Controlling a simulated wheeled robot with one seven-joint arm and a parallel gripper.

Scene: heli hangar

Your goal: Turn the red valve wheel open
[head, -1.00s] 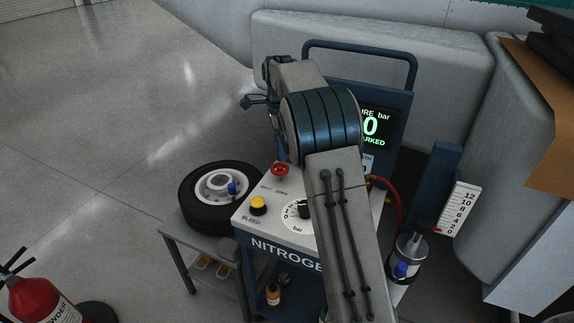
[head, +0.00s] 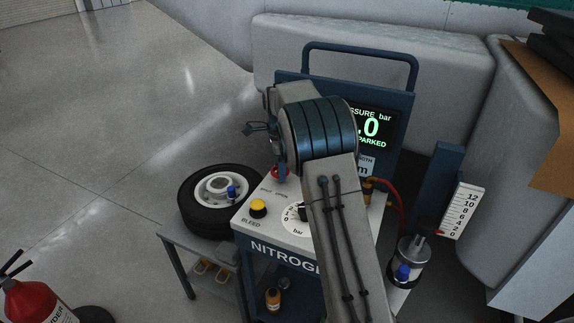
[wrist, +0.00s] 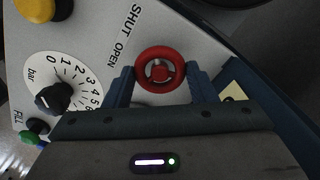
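The red valve wheel (wrist: 160,70) sits on the white panel of the nitrogen cart beside the words SHUT and OPEN. My gripper (wrist: 161,74) is open, with one blue finger on each side of the wheel. The fingertips are very close to the rim; I cannot tell if they touch it. In the head view the wheel (head: 276,172) is partly hidden by my arm, and part of my gripper (head: 256,128) shows above and left of it.
A yellow bleed knob (head: 258,207) and a black bar dial knob (wrist: 55,98) are on the same panel. A tire (head: 212,212) lies on a stand at left. The cart's display (head: 375,130) stands behind my arm. A red extinguisher (head: 35,302) is at lower left.

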